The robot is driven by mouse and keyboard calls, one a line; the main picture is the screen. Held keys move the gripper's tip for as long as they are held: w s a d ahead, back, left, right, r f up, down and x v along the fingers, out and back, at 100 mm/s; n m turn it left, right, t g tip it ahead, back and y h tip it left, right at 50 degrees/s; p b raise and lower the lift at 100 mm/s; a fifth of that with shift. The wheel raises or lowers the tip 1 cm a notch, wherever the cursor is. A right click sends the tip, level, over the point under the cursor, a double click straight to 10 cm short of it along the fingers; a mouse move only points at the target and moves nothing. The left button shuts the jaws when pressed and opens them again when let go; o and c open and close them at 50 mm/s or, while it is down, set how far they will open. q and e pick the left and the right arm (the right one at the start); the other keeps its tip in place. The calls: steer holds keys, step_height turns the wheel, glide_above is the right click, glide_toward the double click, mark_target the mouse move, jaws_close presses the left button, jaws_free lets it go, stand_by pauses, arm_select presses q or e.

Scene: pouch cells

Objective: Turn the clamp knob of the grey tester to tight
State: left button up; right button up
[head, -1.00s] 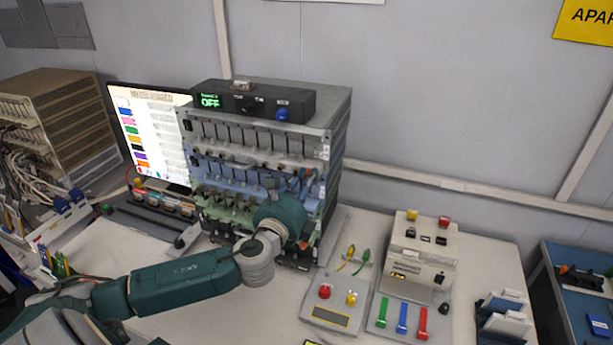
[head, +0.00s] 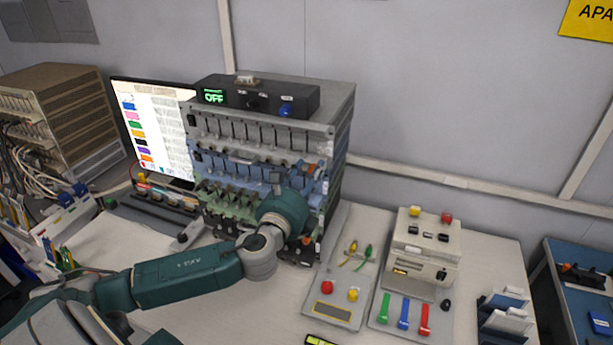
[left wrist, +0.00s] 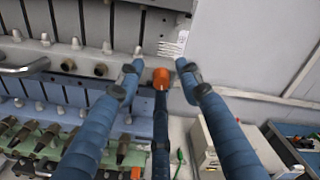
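The grey tester (head: 258,126) is the top tier of the rack, above a blue and a green tier. In the left wrist view its grey front rail (left wrist: 60,58) has an orange clamp knob (left wrist: 161,77) at its right end. My left gripper (left wrist: 159,68) is open, with one blue finger left of the knob, one right of it and a third below. I see gaps beside the knob; whether the lower finger touches it I cannot tell. In the head view my left wrist covers the rack's lower right and mostly hides the fingers. My right gripper is not in view.
A black box (head: 265,98) with a green "OFF" display and blue knob sits on the rack. A monitor (head: 155,130) stands to the left. The front table is mostly clear.

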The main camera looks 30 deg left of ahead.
arm_select(q)
steer(key=v, duration=1.2)
steer(key=shift+f, duration=0.1)
